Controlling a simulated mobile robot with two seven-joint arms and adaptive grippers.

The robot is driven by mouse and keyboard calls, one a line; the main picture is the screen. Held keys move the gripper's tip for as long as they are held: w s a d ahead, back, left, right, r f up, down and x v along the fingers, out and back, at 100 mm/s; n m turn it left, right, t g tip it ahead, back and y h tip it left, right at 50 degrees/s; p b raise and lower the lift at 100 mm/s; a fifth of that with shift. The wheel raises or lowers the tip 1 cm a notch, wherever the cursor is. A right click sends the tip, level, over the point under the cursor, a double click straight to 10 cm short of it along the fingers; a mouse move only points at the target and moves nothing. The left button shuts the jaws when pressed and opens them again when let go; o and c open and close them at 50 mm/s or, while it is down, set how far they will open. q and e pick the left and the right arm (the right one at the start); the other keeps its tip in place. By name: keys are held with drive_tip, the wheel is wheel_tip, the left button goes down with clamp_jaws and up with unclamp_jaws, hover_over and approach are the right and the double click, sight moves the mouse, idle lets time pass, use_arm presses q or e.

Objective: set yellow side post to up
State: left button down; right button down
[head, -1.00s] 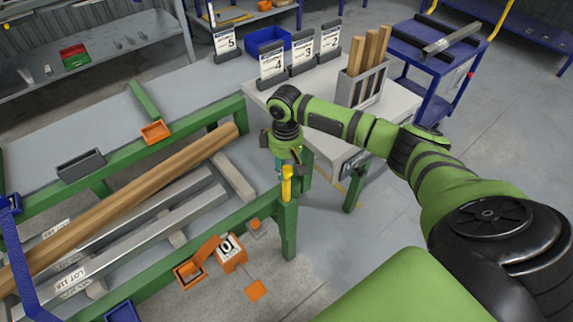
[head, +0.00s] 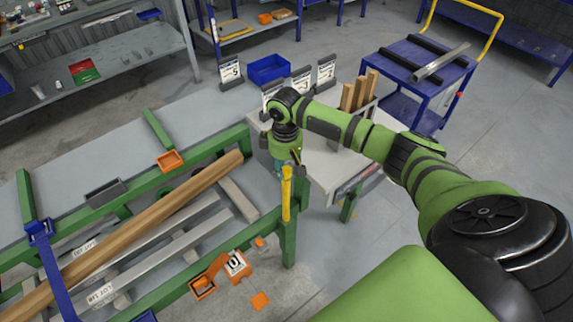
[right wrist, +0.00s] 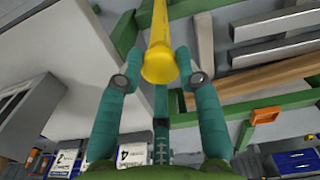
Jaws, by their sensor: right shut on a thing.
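The yellow side post (head: 287,196) stands upright at the near right corner of the green runout frame (head: 290,243), with a long stretch showing above it. My right gripper (head: 287,168) is over the post's top end and shut on it. In the right wrist view the yellow post (right wrist: 159,62) has its round end between the two teal fingers of the right gripper (right wrist: 160,58). The post's lower end is hidden in the frame. My left gripper is not in view.
A long wooden beam (head: 150,222) and grey metal bars lie across the frame. Orange parts (head: 236,265) hang at its near side. A pale table with number cards (head: 326,72) and wood pieces (head: 360,92) stands behind my right arm. A blue cart (head: 420,75) stands back right.

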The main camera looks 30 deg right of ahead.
drive_tip(key=shift+w+a+r, duration=0.15)
drive_tip(key=shift+w+r, duration=0.05)
drive_tip(key=shift+w, duration=0.1)
drive_tip(key=c, duration=0.8)
unclamp_jaws()
drive_tip(key=shift+w+f, duration=0.1)
drive_tip(key=shift+f, duration=0.05)
drive_tip(key=shift+r, duration=0.45)
wheel_tip(320, 180, up, 11)
drive_tip(key=shift+a+r, duration=0.1)
